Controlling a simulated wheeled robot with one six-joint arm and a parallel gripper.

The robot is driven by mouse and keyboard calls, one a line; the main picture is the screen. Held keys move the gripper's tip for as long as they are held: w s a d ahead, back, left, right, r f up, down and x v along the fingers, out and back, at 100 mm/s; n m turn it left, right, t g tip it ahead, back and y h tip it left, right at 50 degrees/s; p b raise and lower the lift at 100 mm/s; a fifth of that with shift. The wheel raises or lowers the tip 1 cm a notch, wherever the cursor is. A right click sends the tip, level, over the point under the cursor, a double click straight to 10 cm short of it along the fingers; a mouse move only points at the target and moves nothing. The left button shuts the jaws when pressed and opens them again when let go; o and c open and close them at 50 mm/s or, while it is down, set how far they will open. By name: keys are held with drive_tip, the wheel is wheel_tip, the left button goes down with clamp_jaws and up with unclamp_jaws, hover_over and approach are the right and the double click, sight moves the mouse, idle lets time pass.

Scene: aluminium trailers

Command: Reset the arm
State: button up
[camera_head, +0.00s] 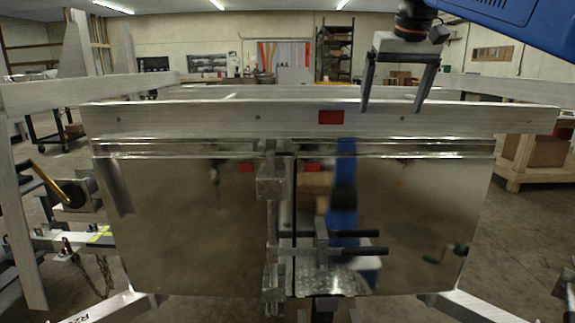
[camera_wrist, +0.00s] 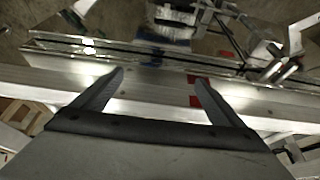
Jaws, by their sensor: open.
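My gripper (camera_head: 394,108) hangs at the upper right in the head view, with its two fingers pointing down and spread apart. It is open, and nothing shows between the fingers. Its tips appear in front of or just above the top rail (camera_head: 200,119) of the aluminium trailer; the exact gap is hard to tell. In the wrist view my gripper (camera_wrist: 160,78) has both fingers spread over the rail (camera_wrist: 150,92), with a red marker (camera_wrist: 200,90) by the right finger. My blue arm comes in from the upper right in the head view.
Shiny trailer doors (camera_head: 190,220) with a vertical latch bar (camera_head: 271,230) and dark handles (camera_head: 350,242) stand below the rail. A winch (camera_head: 75,190) with a yellow handle is at left. A wooden crate (camera_head: 535,152) stands at right. Open floor shows on both sides.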

drive_tip(key=s+d+f, duration=0.1)
drive_tip(key=s+f, duration=0.8)
drive_tip(key=f, duration=0.4)
drive_tip(key=s+d+f, duration=0.2)
drive_tip(key=s+f, duration=0.8)
drive_tip(key=f, duration=0.3)
drive_tip(key=s+d+f, duration=0.2)
drive_tip(key=s+f, duration=0.7)
drive_tip(key=f, duration=0.4)
drive_tip(key=shift+s, duration=0.35)
